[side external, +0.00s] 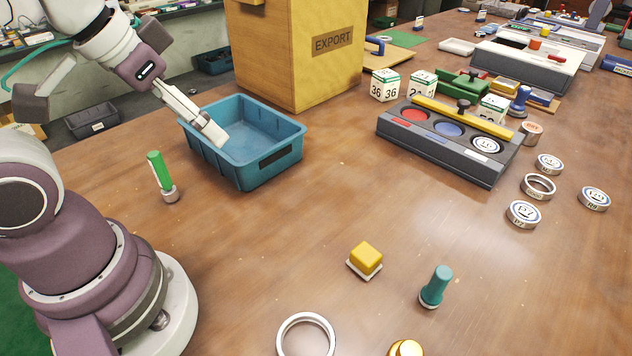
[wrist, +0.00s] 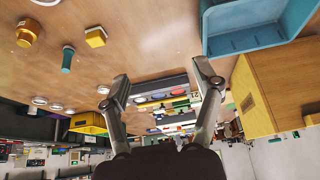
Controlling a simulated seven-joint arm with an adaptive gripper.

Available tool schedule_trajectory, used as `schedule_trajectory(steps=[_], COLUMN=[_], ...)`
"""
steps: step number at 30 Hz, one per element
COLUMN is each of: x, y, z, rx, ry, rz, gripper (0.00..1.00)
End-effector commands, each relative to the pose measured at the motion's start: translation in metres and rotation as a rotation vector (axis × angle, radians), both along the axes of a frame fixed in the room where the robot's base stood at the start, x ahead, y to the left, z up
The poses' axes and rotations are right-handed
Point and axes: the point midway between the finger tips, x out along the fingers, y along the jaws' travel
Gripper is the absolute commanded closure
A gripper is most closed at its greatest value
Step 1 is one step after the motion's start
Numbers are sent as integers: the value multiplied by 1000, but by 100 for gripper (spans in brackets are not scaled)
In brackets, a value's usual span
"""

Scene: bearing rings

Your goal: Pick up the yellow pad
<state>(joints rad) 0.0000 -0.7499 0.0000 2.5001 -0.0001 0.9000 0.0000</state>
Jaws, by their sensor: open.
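The yellow pad (side external: 366,258) is a small yellow block on a thin pale base. It sits on the open table in the front middle of the side view, and shows at the upper left of the wrist view (wrist: 95,37). My gripper (side external: 213,132) is at the blue bin's left side in the side view, well away from the pad. In the wrist view my gripper (wrist: 162,82) has its two fingers spread wide with nothing between them.
The blue bin (side external: 291,150) stands before a wooden EXPORT box (side external: 285,60). A teal peg (side external: 436,287), a metal ring (side external: 306,318) and a gold piece (side external: 406,348) are around the pad. A green marker (side external: 160,172) stands left. A grey tray (side external: 440,158) and several bearing rings lie right.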

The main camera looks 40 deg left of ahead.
Motion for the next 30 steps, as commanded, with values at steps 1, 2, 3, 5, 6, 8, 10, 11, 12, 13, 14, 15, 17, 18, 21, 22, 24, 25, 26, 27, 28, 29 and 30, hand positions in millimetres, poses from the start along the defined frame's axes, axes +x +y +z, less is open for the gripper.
schedule_trajectory(steps=[1, 2, 3, 5, 6, 8, 10, 11, 12, 13, 14, 15, 17, 18, 21, 22, 24, 25, 26, 27, 28, 29, 30], x=[0, 0, 0, 0, 2, 8, 22, 30, 42, 51, 60, 71, 87, 96, 112, 114, 118, 118, 119, 119, 119, 119, 119], y=[0, 0, 0, 0, -1, -5, -15, -20, -29, -36, -44, -55, -74, -87, -118, -126, -141, -146, -149, -153, -155, -156, -157], z=[0, 0, 0, 0, 1, 3, 7, 7, 7, 6, 3, -2, -13, -23, -52, -60, -78, -84, -88, -93, -97, -100, -106], rx=[0, 0, 0, 1, 6, 24, 63, 85, 116, 139, 162, 193, 238, 267, 329, 343, 371, 379, 386, 393, 397, 399, 399], ry=[0, 0, 0, 1, 6, 28, 71, 93, 125, 147, 169, 197, 240, 265, 320, 333, 355, 362, 367, 372, 375, 378, 381], rz=[0, 0, 0, -3, -20, -79, -210, -284, -392, -476, -560, -675, -851, -970, -1241, -1310, -1443, -1487, -1522, -1558, -1578, -1590, -1599], gripper=[35, 35, 35, 35, 35, 35, 35, 35, 35, 35, 35, 35, 35, 35, 35, 35, 35, 35, 35, 35, 35, 35, 35])
